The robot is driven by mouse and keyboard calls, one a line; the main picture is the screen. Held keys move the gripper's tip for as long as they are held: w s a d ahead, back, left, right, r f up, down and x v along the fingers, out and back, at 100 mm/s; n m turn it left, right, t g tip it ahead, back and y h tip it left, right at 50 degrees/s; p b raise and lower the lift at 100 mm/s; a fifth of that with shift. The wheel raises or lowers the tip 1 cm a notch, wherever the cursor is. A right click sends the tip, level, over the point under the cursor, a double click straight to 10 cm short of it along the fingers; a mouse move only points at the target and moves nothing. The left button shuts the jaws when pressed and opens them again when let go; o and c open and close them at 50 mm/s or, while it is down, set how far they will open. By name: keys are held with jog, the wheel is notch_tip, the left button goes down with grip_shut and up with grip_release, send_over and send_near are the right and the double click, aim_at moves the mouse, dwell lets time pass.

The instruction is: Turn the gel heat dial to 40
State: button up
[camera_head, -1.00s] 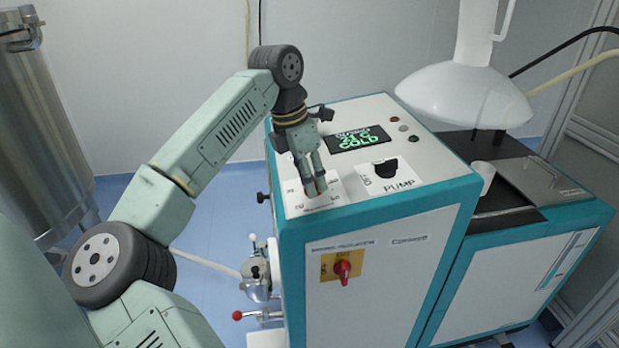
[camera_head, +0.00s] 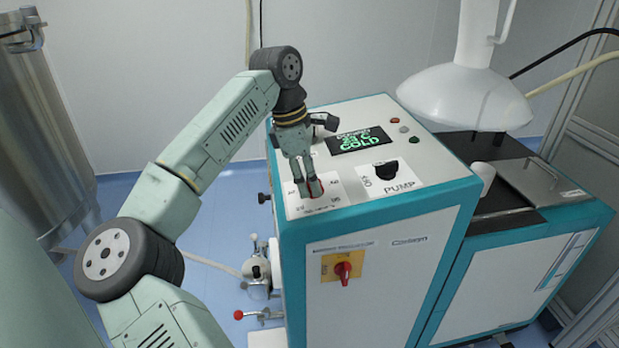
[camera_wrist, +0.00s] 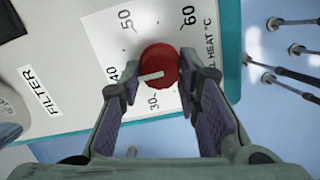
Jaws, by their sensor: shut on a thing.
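The gel heat dial is a round red knob (camera_wrist: 158,64) with a white pointer line, on a white label plate (camera_wrist: 100,35) marked 30, 40, 50 and 60. In the wrist view the pointer line points left, roughly towards the 40 mark. My gripper (camera_wrist: 160,77) has one finger on each side of the knob and is shut on it. In the head view my gripper (camera_head: 307,191) reaches down to the front left of the machine top, and its fingers hide most of the knob (camera_head: 316,187).
A red switch (camera_head: 343,270) is on the front panel. A white hood (camera_head: 464,95) hangs at the right.

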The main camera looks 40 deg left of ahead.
dwell(0.4)
jog(key=o, duration=1.1)
jog(key=shift+o, duration=0.2)
jog(key=shift+r, duration=0.1)
jog(key=v, duration=1.1)
jog(key=shift+r, duration=0.4)
jog(key=shift+a, duration=0.1)
